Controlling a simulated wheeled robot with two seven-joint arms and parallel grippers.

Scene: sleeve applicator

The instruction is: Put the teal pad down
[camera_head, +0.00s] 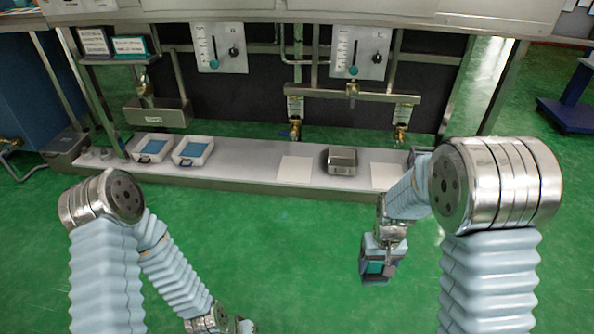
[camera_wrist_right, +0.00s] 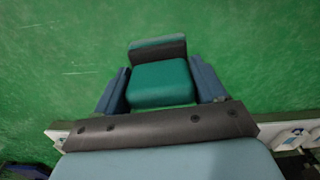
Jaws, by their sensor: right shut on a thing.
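The teal pad (camera_wrist_right: 160,84) is a block with a dark band across it, held between the two blue fingers of my right gripper (camera_wrist_right: 162,88) in the right wrist view. In the head view, my right gripper (camera_head: 378,268) hangs over the green floor in front of the low bench, and a bit of the teal pad (camera_head: 374,267) shows between its fingers.
A low grey bench (camera_head: 240,165) runs along the back. It holds two white trays (camera_head: 136,148) (camera_head: 177,152) with blue contents, a metal box (camera_head: 341,161), and pale square patches (camera_head: 294,170) (camera_head: 385,177). Valves and gauge panels (camera_head: 219,48) stand above it. The floor in front is clear.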

